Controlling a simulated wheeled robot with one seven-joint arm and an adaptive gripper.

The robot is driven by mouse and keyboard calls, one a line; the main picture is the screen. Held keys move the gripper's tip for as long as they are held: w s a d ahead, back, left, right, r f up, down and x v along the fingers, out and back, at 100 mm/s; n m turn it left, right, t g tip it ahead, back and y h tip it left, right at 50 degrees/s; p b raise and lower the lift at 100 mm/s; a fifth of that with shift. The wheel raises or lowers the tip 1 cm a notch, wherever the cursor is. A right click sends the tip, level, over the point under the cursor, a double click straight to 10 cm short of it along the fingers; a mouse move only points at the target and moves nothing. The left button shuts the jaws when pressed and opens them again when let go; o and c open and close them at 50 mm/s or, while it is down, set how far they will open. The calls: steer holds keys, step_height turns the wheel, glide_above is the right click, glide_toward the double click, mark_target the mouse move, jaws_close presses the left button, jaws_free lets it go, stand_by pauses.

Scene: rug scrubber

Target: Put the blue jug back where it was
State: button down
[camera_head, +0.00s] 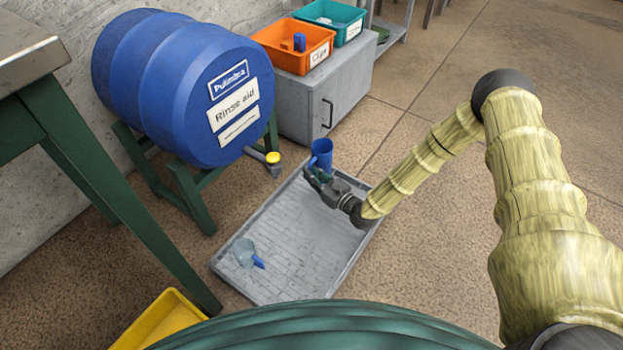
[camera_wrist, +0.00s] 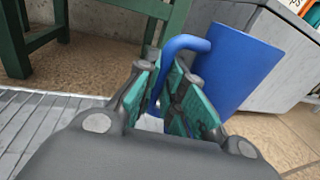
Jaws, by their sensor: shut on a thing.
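My gripper (camera_head: 316,177) is shut on the jug's handle. In the wrist view the green finger pads of my gripper (camera_wrist: 182,95) lie on both sides of the handle, and the jug's body (camera_wrist: 236,68) is beyond them to the right. The fingers hide the lower handle. I cannot tell whether the jug's base touches the tray.
A large blue barrel (camera_head: 180,85) with a yellow-capped tap (camera_head: 272,158) rests on a green stand. A clear jug with a blue handle (camera_head: 247,253) lies on the tray. A grey cabinet (camera_head: 338,95) holds orange (camera_head: 292,45) and teal (camera_head: 330,19) bins. Floor is free at right.

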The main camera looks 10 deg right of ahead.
steer(key=shift+w+d+f+b, duration=0.15)
steer(key=shift+w+b, duration=0.25)
steer(key=shift+w, duration=0.8)
steer(key=shift+w+f+b, duration=0.25)
steer(key=shift+f+b, duration=0.55)
steer(key=shift+f, duration=0.05)
steer(key=shift+w+f+b, duration=0.2)
steer(key=shift+f+b, duration=0.55)
steer(key=shift+f, duration=0.1)
steer(key=shift+f, duration=0.1)
steer(key=c, duration=1.5)
jaws_free()
steer(key=shift+r, duration=0.2)
steer(key=shift+p+v, duration=3.1)
steer(key=shift+v, duration=2.95)
